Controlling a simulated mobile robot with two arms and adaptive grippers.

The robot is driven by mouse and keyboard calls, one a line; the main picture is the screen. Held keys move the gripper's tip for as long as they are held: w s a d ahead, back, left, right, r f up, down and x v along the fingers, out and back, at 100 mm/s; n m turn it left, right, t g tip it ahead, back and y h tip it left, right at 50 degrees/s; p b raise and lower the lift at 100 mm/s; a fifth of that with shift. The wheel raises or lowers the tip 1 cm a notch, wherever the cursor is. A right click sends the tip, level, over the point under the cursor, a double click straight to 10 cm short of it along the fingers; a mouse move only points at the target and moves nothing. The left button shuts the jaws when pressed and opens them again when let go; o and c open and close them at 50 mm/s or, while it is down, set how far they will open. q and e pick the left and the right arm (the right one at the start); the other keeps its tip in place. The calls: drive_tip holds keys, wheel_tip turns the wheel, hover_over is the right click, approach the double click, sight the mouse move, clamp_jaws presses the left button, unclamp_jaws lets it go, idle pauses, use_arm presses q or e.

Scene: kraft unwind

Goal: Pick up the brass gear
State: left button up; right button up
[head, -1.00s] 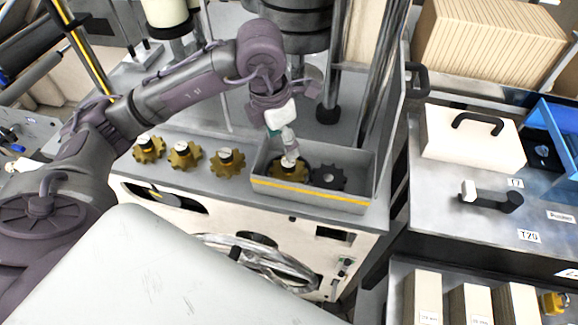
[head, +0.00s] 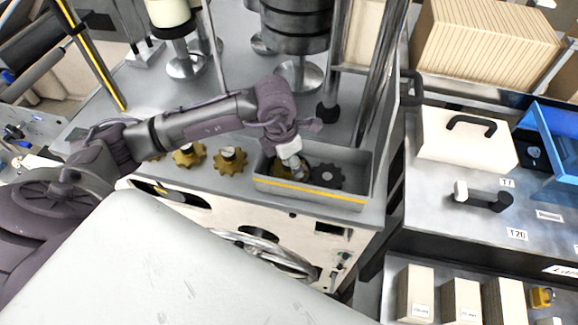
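My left gripper (head: 297,168) points down into the tray right at this gear. Whether its fingers touch or close on the gear cannot be told. A dark gear (head: 326,176) lies to its right in the same tray. Two more brass gears, one (head: 230,160) nearer the tray and one (head: 188,155) further left, sit on the bench outside the tray, with dark and pale hubs. My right gripper is not in view.
The tray walls stand close around my gripper. Metal posts (head: 376,90) and a dark cylinder (head: 295,25) rise behind the tray. On the right bench are a white case (head: 465,140), a blue bin (head: 560,130) and a black handle (head: 490,200).

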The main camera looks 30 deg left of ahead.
use_arm(q)
clamp_jaws()
drive_tip(key=shift+w+r, duration=0.1)
drive_tip(key=shift+r, duration=0.05)
